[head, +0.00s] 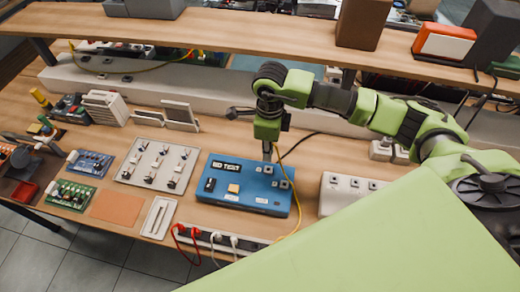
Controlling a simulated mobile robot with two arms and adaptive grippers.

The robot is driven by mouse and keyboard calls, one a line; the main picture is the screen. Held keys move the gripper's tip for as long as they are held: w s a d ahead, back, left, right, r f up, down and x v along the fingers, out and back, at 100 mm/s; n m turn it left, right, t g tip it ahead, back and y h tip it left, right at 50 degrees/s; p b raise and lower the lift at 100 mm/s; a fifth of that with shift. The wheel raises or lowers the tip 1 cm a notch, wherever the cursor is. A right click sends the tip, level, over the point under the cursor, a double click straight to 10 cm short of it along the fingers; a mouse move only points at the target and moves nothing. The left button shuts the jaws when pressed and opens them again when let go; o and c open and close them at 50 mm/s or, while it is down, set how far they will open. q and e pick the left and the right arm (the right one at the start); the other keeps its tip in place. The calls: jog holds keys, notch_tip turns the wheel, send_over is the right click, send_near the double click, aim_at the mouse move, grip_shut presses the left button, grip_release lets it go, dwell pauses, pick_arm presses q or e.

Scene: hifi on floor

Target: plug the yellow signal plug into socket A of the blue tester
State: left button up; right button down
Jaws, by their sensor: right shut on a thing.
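The blue tester (218,199) lies on the wooden bench in the middle of the head view, with a dark display, a pale yellow button and a few small light sockets on top. Socket letters are too small to read. My right gripper (267,153) points down over the tester's back right part, its fingers shut on what seems to be the yellow signal plug. The plug itself is mostly hidden by the fingers. A yellow cable (299,203) runs from beside the gripper down past the tester's right side. I cannot tell whether the plug touches a socket. My left gripper is out of view.
A power strip (257,242) with red and white plugs runs along the front edge. A white socket box (333,203) stands right of the tester. A component panel (130,178) and an orange mat (116,207) lie left. A shelf (215,30) spans the back above the bench.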

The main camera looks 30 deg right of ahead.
aim_at(268, 171)
jog(key=shift+s+d+f+b, duration=0.1)
jog(key=shift+s+f+b, duration=0.3)
jog(key=shift+f, duration=0.45)
jog(key=shift+w+f+b, duration=0.15)
jog(key=shift+f+b, duration=0.45)
jog(key=shift+f, duration=0.55)
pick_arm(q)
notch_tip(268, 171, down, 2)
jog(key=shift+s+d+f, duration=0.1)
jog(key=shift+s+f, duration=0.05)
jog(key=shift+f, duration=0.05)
pick_arm(e)
jog(key=shift+f, duration=0.25)
pick_arm(q)
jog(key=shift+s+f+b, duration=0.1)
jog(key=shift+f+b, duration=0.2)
jog(key=shift+b, duration=0.2)
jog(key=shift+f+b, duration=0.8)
jog(key=shift+b, duration=0.05)
pick_arm(e)
jog(key=shift+f, duration=0.8)
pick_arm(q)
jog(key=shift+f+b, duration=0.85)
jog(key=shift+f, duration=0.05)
pick_arm(e)
jog(key=shift+f, duration=0.25)
dwell(1.5)
